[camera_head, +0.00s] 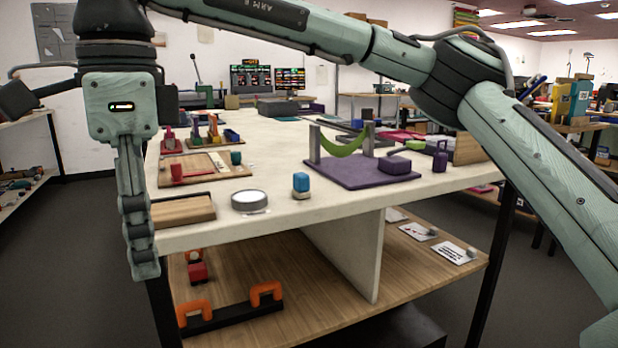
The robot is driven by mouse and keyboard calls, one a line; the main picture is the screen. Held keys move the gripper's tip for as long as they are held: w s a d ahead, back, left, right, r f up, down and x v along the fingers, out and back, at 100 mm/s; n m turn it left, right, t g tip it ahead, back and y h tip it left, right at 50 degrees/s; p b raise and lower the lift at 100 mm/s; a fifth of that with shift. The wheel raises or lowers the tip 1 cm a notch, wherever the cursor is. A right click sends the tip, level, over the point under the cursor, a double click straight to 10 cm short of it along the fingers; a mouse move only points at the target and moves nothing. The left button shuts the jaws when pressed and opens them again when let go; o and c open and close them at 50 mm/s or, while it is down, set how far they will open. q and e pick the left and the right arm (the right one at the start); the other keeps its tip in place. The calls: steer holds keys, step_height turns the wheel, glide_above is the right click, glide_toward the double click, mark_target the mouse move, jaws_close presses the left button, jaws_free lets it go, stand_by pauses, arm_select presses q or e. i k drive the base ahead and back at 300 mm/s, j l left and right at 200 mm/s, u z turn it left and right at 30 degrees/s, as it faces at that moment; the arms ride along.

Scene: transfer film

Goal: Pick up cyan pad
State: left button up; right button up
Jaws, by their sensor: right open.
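My right gripper (143,262) hangs fingers down at the left front, just off the table's left front corner. It is seen nearly edge-on; it is open, and nothing shows between its fingers. A small upright block with a cyan-blue upper part (301,182) stands near the table's front edge, to the right of the gripper and apart from it. A flat teal piece (288,119) lies far back on the table. I cannot tell which of these is the cyan pad. My left gripper is not in view.
A round grey disc (249,200) and a wooden block (183,211) lie along the front edge of the white table (240,226). A purple base (350,172) with posts and a green sling stands to the right. My right arm spans above the table. A lower shelf (330,285) holds orange-handled parts.

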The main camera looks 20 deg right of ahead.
mark_target(300, 191)
steer(key=i+l, duration=0.25)
steer(key=l, duration=0.15)
steer(key=i+l, duration=0.5)
steer(key=l, duration=0.25)
steer(key=i+l, duration=0.25)
steer(key=l, duration=0.15)
